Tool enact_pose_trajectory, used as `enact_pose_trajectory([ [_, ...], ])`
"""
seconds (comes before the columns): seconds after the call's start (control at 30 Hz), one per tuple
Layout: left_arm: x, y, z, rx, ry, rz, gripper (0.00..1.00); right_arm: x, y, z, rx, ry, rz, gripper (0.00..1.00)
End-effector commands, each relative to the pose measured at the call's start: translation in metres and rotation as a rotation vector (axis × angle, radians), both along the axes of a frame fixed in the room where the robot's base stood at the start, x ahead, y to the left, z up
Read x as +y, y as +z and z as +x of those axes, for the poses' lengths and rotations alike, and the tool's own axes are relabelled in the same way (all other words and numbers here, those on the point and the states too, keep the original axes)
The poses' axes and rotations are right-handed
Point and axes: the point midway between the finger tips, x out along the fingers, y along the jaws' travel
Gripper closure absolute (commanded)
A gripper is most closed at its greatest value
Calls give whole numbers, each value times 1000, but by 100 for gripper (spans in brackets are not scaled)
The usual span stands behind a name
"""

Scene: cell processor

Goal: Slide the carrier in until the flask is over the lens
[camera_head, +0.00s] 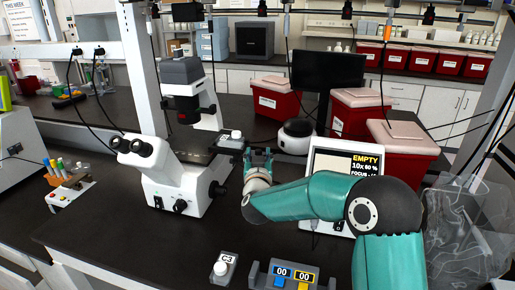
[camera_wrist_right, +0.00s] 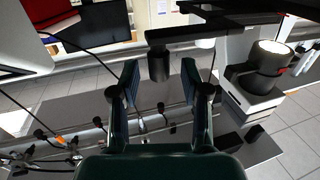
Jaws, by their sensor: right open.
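The white microscope (camera_head: 180,170) stands left of centre in the head view, with its dark-topped lamp column (camera_head: 187,85) behind. A small clear flask with a white cap (camera_head: 236,134) sits on the dark carrier (camera_head: 222,146) at the microscope's right side. My right gripper (camera_head: 258,152) is just right of the carrier. In the right wrist view my right gripper (camera_wrist_right: 160,80) is open, and a dark round knob (camera_wrist_right: 158,66) under a dark bar (camera_wrist_right: 180,33) shows between its fingertips. I cannot tell if they touch. The lens is not clearly visible. My left gripper is out of view.
A white C3 block (camera_head: 222,267) and a counter box (camera_head: 255,275) are at the front. Red bins (camera_head: 405,150) stand behind right. The bench is clear left of the C3 block.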

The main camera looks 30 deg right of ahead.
Motion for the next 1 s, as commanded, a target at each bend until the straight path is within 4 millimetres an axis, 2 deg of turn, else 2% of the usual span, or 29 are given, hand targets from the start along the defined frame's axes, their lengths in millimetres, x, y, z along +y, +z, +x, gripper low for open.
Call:
enact_pose_trajectory([
  [0.2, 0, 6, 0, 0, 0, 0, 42, -10, 0, 14, 1, 0, -1, 54],
  [0.47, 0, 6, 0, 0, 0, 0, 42, -11, 0, 15, 1, 0, -1, 54],
  [0.5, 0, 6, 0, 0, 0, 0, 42, -11, 0, 15, 1, 0, -1, 55],
  [0.77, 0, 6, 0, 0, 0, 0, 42, -11, 0, 15, 0, 0, 0, 99],
  [1.0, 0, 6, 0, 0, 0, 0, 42, -11, 0, 14, 0, -1, 0, 100],
])
